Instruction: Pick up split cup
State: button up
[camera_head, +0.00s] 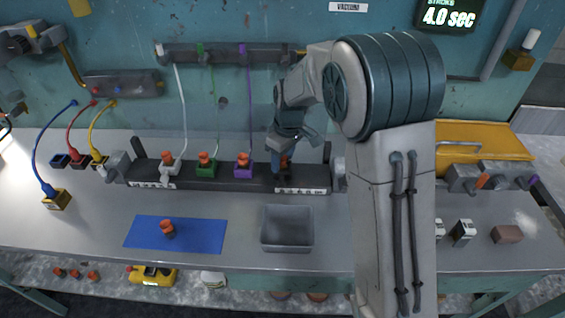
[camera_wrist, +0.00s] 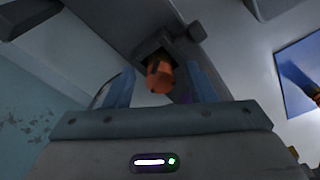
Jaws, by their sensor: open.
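My gripper (camera_head: 283,168) is open and points down at the right end of the dark rack (camera_head: 223,180). An orange-red cup (camera_wrist: 160,76) shows between its two blue fingers in the wrist view, with a gap on each side. In the head view this cup is mostly hidden by my gripper. Another red-orange cup (camera_head: 168,229) stands on the blue mat (camera_head: 205,235) at the front left. I cannot tell from the pictures which cup is split.
Red-orange pieces on white (camera_head: 168,164), green (camera_head: 206,164) and purple (camera_head: 243,165) holders stand along the rack. An empty grey bin (camera_head: 287,238) sits in front of it. A yellow case (camera_head: 482,141) is at the right. The bench between mat and bin is clear.

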jog(key=c, duration=1)
jog(key=shift+c, duration=0.2)
jog(key=shift+r, duration=0.1)
